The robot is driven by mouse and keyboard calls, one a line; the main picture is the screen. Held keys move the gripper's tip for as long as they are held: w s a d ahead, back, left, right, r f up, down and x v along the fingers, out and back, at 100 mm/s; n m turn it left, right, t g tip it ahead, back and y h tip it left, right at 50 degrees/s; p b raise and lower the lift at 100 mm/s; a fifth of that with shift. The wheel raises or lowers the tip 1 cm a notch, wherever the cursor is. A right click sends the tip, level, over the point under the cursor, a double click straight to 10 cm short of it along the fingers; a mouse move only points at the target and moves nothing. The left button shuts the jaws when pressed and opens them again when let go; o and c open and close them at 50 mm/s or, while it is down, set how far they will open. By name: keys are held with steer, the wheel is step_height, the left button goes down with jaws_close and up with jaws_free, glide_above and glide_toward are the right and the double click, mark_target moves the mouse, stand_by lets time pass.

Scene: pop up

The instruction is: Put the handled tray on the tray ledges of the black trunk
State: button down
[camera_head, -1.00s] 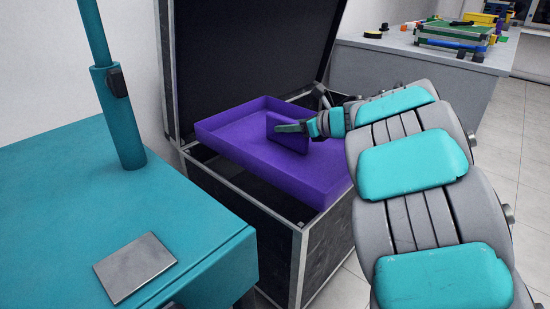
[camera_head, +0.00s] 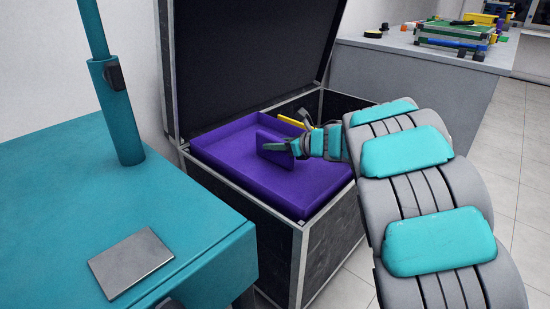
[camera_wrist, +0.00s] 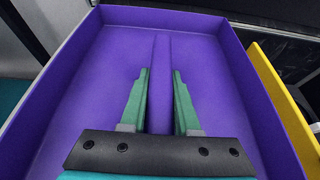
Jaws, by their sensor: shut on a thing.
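In the wrist view, my gripper (camera_wrist: 160,90) is shut on the handle (camera_wrist: 161,55), with the tray floor (camera_wrist: 105,70) spread on both sides. The tray's near edge is close to the trunk's front rim. The tray ledges are hidden, so I cannot tell whether the tray rests on them.
The trunk's lid (camera_head: 250,60) stands open at the back. A yellow piece (camera_head: 295,122) shows inside the trunk beside the tray, also in the wrist view (camera_wrist: 285,100). A teal table (camera_head: 60,200) with a grey plate (camera_head: 130,263) is close at left. A cluttered grey counter (camera_head: 420,85) stands behind.

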mark_target(275, 155)
steer(key=shift+f+b, duration=0.3)
steer(key=shift+f, duration=1.65)
steer(key=shift+f+b, duration=0.2)
steer(key=shift+b, duration=0.1)
steer(key=c, duration=0.6)
jaws_free()
steer(key=shift+c, duration=0.2)
steer(key=shift+r, duration=0.1)
steer(key=shift+r+p, duration=0.2)
steer(key=shift+p, duration=0.25)
steer(key=v, duration=1.2)
